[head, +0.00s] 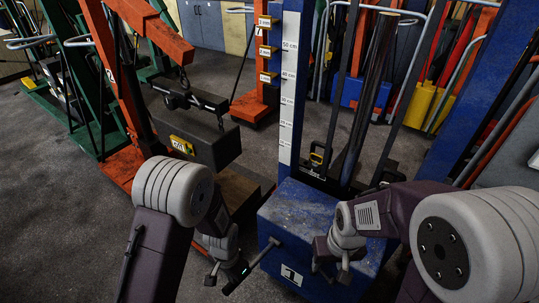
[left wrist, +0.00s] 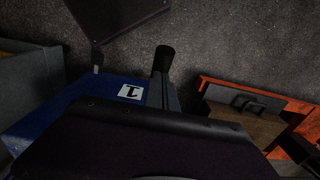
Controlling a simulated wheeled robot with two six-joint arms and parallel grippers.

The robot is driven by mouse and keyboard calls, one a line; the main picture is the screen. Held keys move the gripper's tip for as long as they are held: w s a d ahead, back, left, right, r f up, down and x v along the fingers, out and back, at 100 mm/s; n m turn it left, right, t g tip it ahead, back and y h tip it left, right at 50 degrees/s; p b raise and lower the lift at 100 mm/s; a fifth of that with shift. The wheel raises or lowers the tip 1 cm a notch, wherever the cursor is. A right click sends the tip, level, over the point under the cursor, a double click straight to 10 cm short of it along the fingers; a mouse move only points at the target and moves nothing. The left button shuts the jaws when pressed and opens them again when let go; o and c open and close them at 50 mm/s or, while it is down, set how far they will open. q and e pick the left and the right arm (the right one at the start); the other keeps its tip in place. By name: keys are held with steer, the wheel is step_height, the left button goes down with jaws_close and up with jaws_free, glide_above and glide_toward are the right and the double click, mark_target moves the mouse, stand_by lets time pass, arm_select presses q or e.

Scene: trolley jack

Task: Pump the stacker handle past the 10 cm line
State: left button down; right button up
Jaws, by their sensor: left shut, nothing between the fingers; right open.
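The blue stacker base (head: 300,225) carries a "1" label and stands at the centre of the head view. Its white cm scale (head: 287,110) rises on the blue post; the 10 cm mark is not readable. The pump handle (head: 258,260) slants from the base's left side down to a dark grip. In the left wrist view the handle's black end (left wrist: 164,58) shows beyond my dark hand. My left gripper (head: 228,277) is shut and empty, close beside the handle's grip; contact cannot be told. My right gripper (head: 332,272) is open and empty in front of the base.
An orange crane (head: 150,30) with a hanging dark weight (head: 195,132) stands to the left. An orange post (head: 262,60) with yellow labels is behind. Blue, red and yellow equipment (head: 450,100) crowds the back right. Grey floor (head: 60,200) is clear at the lower left.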

stand_by(0.4)
arm_select(q)
steer(key=shift+f+b, duration=4.7)
steer(key=shift+f, duration=1.6)
step_height(320, 180, up, 13)
steer(key=p, duration=1.2)
steer(key=shift+s+p, duration=0.1)
steer(key=shift+p, duration=0.25)
steer(key=shift+f, duration=0.2)
steer(key=shift+f+b, duration=4.85)
steer(key=shift+f, duration=1.4)
step_height(320, 180, up, 13)
steer(key=p, duration=1.2)
steer(key=shift+f, duration=0.25)
